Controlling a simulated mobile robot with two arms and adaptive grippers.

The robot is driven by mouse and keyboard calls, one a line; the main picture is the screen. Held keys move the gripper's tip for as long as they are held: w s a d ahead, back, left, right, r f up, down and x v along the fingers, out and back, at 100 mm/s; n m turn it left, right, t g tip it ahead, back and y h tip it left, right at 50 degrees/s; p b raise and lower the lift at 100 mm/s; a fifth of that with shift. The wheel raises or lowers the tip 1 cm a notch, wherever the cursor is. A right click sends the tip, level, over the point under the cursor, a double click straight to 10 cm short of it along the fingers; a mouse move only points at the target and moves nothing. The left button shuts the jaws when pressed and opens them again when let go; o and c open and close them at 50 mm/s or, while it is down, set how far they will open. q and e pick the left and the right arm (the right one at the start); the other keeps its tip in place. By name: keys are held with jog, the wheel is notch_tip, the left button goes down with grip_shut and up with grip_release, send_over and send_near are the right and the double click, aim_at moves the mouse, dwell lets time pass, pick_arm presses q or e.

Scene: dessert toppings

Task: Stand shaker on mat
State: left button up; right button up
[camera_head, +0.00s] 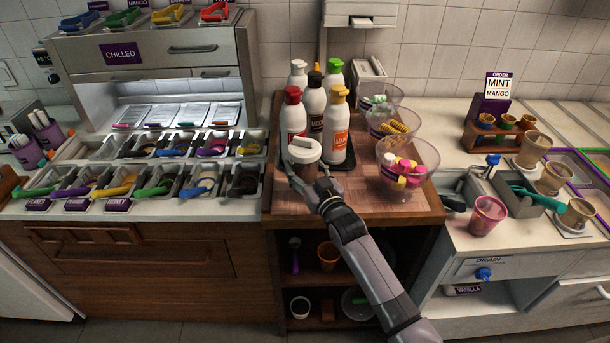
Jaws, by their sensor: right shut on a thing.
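The shaker (304,154) has a cream cap and a brown body. My right gripper (306,174) is shut on its lower body and holds it upright in front of the sauce bottles. Its base is hidden by the fingers, so I cannot tell whether it touches anything. A dark mat (347,161) shows under the bottles, mostly covered by them. The wooden top (415,205) around it has a checked pattern; I cannot tell whether part of that is another mat. My left gripper is not in view.
Several sauce bottles (337,130) stand right behind the shaker. Clear bowls with toppings (406,165) stand to the right. Topping bins (243,183) lie to the left. A pink cup (487,215) stands on the right counter. The wooden top's front strip is partly clear.

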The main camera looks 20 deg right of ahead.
jog(key=shift+f, duration=1.3)
jog(key=o, duration=1.4)
jog(key=shift+f, duration=0.1)
jog(key=s+d+b, duration=0.1)
jog(key=s, duration=1.1)
jog(key=shift+d, duration=0.2)
